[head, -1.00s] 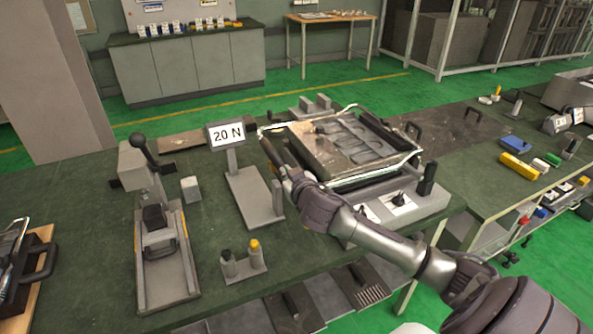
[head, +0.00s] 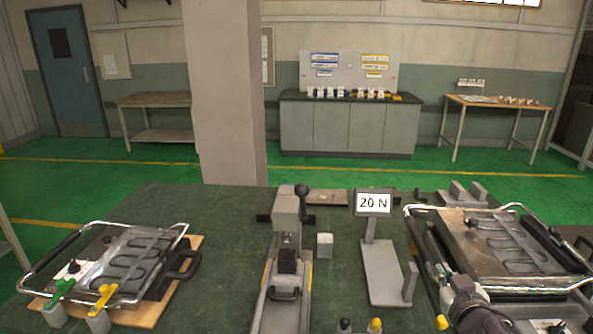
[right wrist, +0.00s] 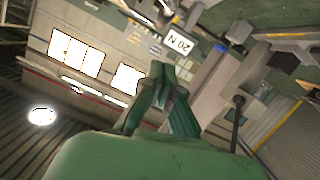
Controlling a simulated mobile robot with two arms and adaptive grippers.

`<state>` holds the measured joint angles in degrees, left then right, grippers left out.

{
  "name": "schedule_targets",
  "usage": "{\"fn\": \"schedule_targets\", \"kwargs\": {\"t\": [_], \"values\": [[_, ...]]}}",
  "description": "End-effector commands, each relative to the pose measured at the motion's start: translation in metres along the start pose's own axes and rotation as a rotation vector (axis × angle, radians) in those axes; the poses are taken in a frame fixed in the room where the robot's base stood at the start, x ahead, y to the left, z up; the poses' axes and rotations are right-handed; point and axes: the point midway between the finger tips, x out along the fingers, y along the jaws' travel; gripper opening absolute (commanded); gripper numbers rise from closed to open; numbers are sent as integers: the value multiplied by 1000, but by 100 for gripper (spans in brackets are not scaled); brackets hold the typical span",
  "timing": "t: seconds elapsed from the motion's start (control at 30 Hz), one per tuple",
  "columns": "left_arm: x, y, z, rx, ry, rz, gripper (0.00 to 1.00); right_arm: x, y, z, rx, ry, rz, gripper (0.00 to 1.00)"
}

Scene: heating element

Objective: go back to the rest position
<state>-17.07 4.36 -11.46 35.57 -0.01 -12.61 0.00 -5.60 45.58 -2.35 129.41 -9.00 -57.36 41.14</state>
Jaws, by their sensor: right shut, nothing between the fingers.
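My right gripper (head: 438,265) is at the lower right of the head view, in front of the left side of the right-hand heating element unit (head: 470,240). Its fingers overlap the unit's side bar in the picture, so I cannot tell whether they touch it. In the right wrist view the fingers of the right gripper (right wrist: 165,75) are together and hold nothing. The view is tilted, with the 20 N sign (right wrist: 180,42) beyond them. My left gripper is not in view.
The green bench carries a second heating element unit (head: 120,262) on a wooden board at left, a lever press (head: 287,255) in the middle and the 20 N sign (head: 373,202) on its stand. A pillar (head: 222,90) rises behind. Bare bench top lies left of the press.

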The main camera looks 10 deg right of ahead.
Motion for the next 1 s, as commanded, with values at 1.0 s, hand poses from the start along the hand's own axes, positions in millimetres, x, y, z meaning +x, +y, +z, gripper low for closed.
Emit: {"fn": "schedule_targets", "kwargs": {"t": [1.0], "values": [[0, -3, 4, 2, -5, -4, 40, -219, -172, 287, -141, -969, -446, 0]]}}
